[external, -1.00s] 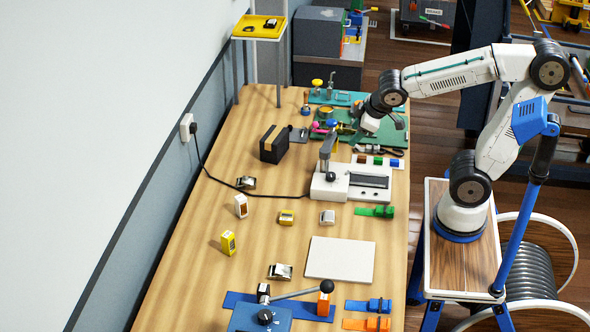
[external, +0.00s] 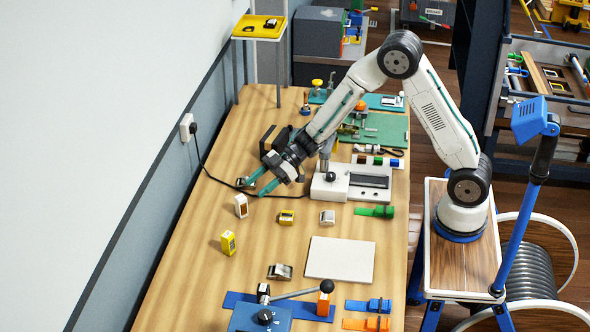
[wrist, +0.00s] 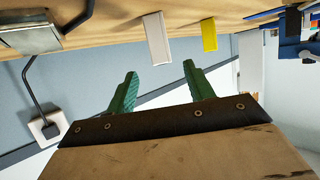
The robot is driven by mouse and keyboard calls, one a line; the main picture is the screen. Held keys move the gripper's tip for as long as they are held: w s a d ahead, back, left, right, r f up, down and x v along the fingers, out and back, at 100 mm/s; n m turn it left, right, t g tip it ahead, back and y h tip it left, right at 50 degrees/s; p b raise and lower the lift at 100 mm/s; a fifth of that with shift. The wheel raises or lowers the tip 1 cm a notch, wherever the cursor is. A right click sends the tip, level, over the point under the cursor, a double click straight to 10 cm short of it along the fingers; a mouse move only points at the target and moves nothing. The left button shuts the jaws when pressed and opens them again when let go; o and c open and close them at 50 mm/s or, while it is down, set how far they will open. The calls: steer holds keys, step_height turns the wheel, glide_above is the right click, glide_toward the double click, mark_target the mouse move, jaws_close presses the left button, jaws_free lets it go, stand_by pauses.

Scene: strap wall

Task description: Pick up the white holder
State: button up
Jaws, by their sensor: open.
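The white holder (external: 241,206) stands upright on the wooden table, toward the wall side. It also shows in the wrist view (wrist: 157,38) as a pale upright block at the top, just beyond my fingertips. My gripper (external: 253,188) is open and empty, with green fingers pointing down-left toward the holder. In the wrist view, the fingers (wrist: 160,70) are apart with a gap between them, and the holder appears in line with that gap. The gripper does not appear to touch the holder.
A yellow holder (external: 228,242) stands nearer the front. A silver buckle (wrist: 30,36) lies close by, with a black cable (external: 208,172) running past. A white machine (external: 352,184) stands beyond.

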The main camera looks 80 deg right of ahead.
mark_target(241, 197)
steer(key=x, duration=0.7)
steer(key=shift+w+a, duration=0.2)
steer(key=shift+a, duration=0.1)
steer(key=shift+r, duration=0.1)
steer(key=c, duration=1.1)
